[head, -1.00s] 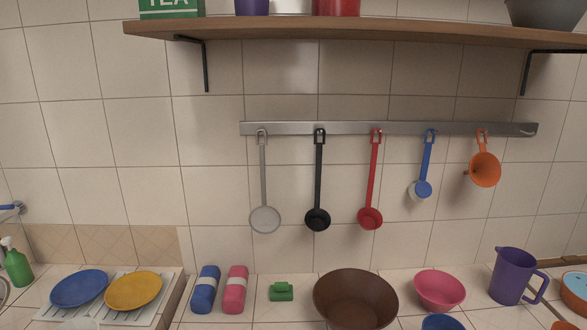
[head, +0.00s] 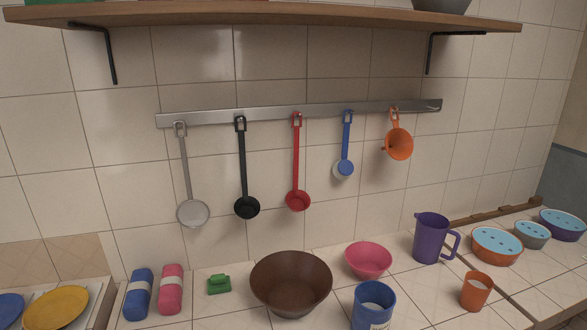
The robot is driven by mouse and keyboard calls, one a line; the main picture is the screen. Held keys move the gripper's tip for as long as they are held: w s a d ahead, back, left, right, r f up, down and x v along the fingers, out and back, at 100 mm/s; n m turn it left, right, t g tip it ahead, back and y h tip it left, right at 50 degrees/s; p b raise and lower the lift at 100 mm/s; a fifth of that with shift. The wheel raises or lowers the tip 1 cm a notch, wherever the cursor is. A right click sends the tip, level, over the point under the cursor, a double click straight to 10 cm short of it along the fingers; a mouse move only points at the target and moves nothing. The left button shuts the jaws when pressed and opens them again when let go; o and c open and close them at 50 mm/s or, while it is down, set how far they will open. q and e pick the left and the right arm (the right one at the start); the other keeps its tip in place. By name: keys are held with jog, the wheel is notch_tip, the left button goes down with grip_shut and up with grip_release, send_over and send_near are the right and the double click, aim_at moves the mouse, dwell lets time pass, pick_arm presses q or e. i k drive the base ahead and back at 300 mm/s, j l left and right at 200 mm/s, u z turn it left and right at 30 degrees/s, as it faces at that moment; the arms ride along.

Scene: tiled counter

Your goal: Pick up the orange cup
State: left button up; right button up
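The orange cup (head: 477,291) stands upright on the tiled counter at the lower right of the head view. It is to the right of a blue container (head: 373,306) and in front of a purple jug (head: 432,238). Neither of my grippers shows in the head view.
A brown bowl (head: 291,283) and a pink bowl (head: 368,260) stand left of the jug. Orange (head: 496,247), grey (head: 532,235) and purple (head: 562,225) bowls with blue tops stand at the right. An orange funnel (head: 399,144) and utensils hang from a metal rail (head: 270,117). A shelf (head: 270,17) is above.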

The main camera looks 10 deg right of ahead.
aim_at(475, 293)
jog(key=z, duration=1.65)
